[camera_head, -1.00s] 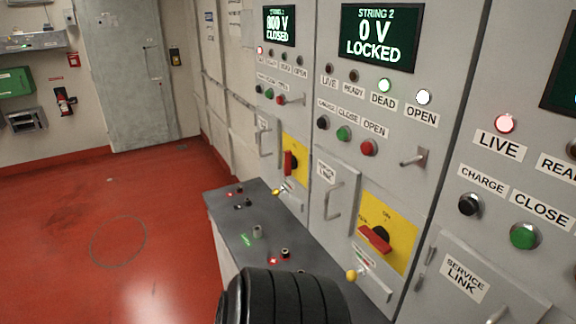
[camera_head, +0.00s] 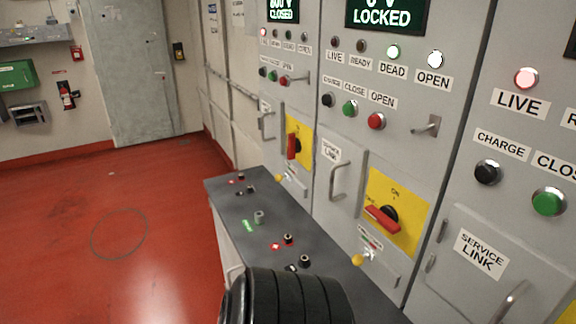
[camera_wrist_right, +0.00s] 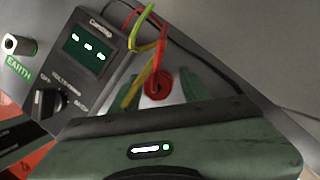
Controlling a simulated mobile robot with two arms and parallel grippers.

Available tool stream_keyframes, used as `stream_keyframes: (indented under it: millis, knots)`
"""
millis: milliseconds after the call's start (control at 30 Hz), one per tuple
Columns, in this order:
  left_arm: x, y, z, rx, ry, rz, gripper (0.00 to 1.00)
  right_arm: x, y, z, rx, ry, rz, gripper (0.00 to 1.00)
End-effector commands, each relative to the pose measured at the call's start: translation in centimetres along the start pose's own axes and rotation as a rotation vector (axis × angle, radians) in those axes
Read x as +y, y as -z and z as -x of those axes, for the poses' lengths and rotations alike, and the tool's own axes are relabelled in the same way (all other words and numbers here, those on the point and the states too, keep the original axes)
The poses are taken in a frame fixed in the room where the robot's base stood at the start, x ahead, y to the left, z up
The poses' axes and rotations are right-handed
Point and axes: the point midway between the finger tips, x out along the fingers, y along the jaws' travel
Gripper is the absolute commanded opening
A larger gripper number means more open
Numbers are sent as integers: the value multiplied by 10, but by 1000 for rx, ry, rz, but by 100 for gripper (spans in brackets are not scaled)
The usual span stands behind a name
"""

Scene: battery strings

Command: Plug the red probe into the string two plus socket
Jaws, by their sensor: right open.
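In the right wrist view, my right gripper (camera_wrist_right: 162,98) is open, with its dark green fingers either side of a red looped piece (camera_wrist_right: 158,80). It appears to be the red probe or its lead; its tip cannot be made out, and I see no grip on it. In the head view, two dark sockets, one (camera_head: 288,238) beside a red plus mark (camera_head: 275,246) and the other (camera_head: 304,261) nearer, stand on the grey bench in front of the String 2 panel. My left gripper is not in view.
A black meter (camera_wrist_right: 88,48) showing dashes and a metal earth socket (camera_wrist_right: 18,44) are beside my right gripper. A yellow-green lead (camera_wrist_right: 148,45) crosses above it. Upright cabinets with a red-handled switch (camera_head: 382,218) border the bench (camera_head: 225,210). Red floor is open at left.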

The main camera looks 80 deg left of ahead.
Motion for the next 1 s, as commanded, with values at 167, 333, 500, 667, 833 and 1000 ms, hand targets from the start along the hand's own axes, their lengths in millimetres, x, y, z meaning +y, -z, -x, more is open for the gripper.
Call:
stream_keyframes:
  millis: [167, 333, 500, 667, 833, 1000]
  knots:
    - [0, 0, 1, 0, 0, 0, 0, 0, 0, 1, 0, 0, 0, 34]
    - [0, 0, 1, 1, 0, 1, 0, 0, 0, 1, 0, 0, 0, 0]
    - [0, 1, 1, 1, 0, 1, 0, 0, 0, 1, -1, 0, 0, 0]
    - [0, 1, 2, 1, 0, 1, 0, 0, -2, 4, -1, 0, 0, 0]
    - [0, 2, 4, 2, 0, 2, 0, 0, -3, 8, -1, 0, 0, 0]
    - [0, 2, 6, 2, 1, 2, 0, 0, -4, 12, -1, 1, 0, 0]
